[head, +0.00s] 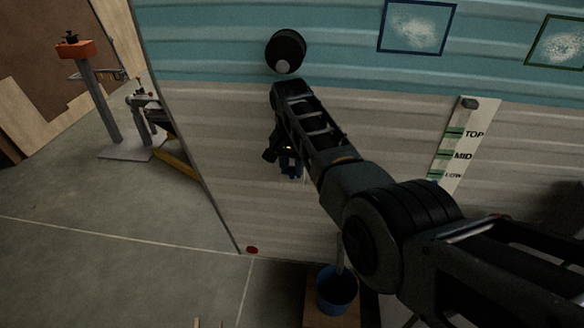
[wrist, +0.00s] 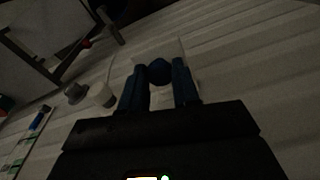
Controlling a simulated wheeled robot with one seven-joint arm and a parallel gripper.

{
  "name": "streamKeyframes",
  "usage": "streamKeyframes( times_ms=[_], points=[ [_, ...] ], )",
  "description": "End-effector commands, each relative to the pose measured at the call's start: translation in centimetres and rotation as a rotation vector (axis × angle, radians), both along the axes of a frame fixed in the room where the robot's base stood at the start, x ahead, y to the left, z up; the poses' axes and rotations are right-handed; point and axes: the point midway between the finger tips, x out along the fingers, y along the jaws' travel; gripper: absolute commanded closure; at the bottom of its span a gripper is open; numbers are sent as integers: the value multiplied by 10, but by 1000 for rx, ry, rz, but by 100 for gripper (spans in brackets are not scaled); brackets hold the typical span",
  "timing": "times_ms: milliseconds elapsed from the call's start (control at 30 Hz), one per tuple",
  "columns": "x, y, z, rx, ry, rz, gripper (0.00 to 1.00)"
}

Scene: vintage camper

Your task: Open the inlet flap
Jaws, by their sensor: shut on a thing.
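My gripper (head: 290,168) is at the pale ribbed camper wall (head: 225,165), low on its left part in the head view. My arm crosses in front of the wall there. In the wrist view the two blue fingers of my gripper (wrist: 160,82) stand on either side of a dark rounded piece (wrist: 158,69) and are shut on it. This piece appears to belong to the inlet flap. A lighter patch shows on the wall behind it. The picture is too dark to tell whether the flap is lifted or flat. My gripper hides most of it in the head view.
A round dark fitting (head: 285,48) sits on the wall above my gripper. A level gauge (head: 457,147) is to the right. A blue bucket (head: 337,292) stands below. An orange-topped stand (head: 88,90) is at the left, with open floor (head: 130,210) in front.

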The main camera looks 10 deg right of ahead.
Motion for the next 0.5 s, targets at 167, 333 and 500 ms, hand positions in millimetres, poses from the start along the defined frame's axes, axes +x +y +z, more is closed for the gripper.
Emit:
streamKeyframes(
  times_ms=[167,333,500],
  points=[
    [0,-1,-1,0,-2,-1,100],
    [0,-1,-1,0,-2,-1,61],
    [0,0,-1,0,-2,-1,45]
  ],
)
